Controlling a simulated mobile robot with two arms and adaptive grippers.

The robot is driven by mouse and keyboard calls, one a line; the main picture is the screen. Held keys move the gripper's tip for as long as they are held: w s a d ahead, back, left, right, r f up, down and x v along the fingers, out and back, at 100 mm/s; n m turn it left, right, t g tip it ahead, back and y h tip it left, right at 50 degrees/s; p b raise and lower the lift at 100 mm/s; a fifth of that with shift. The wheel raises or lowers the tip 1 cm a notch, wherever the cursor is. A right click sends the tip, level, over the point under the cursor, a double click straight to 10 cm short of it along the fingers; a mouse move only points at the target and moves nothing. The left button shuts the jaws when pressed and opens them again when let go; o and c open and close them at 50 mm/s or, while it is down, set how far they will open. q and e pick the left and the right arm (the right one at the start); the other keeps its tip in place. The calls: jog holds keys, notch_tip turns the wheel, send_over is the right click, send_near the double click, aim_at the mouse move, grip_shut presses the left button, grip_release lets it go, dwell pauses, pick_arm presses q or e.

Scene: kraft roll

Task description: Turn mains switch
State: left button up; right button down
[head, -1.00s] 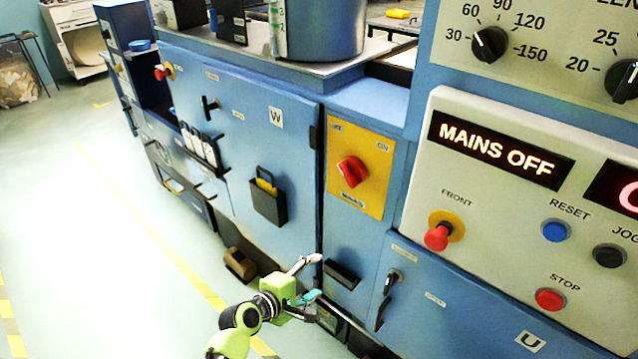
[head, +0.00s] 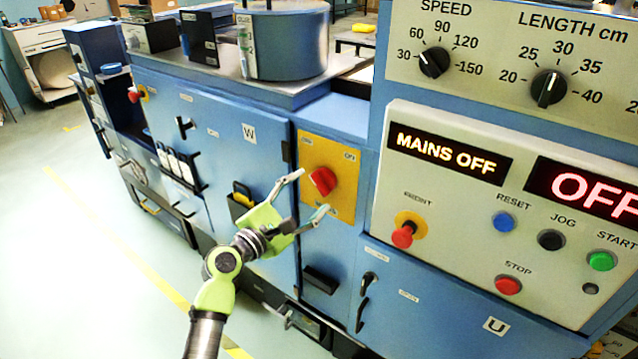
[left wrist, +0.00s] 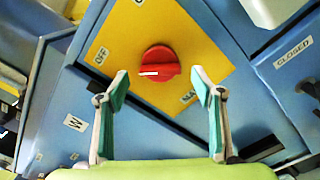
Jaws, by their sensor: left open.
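The mains switch is a red rotary knob (head: 322,181) on a yellow plate (head: 343,204) marked OFF at the left and ON at the right. In the left wrist view the knob (left wrist: 160,66) has a white mark on its side toward OFF. My left gripper (head: 312,192) is open and faces the knob. In the left wrist view its fingertips (left wrist: 160,80) stand to either side of the knob, with a gap and nothing between them. The display (head: 448,155) reads MAINS OFF. My right gripper is not seen.
The control panel (head: 440,215) at the right carries a red FRONT button (head: 404,234), several other buttons and a red OFF display (head: 590,190). A black handle (head: 363,305) sticks out below. The floor (head: 80,270) at the left is clear.

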aim_at(317, 187)
pick_arm(q)
jog(key=shift+x, duration=2.35)
jog(key=c, duration=1.1)
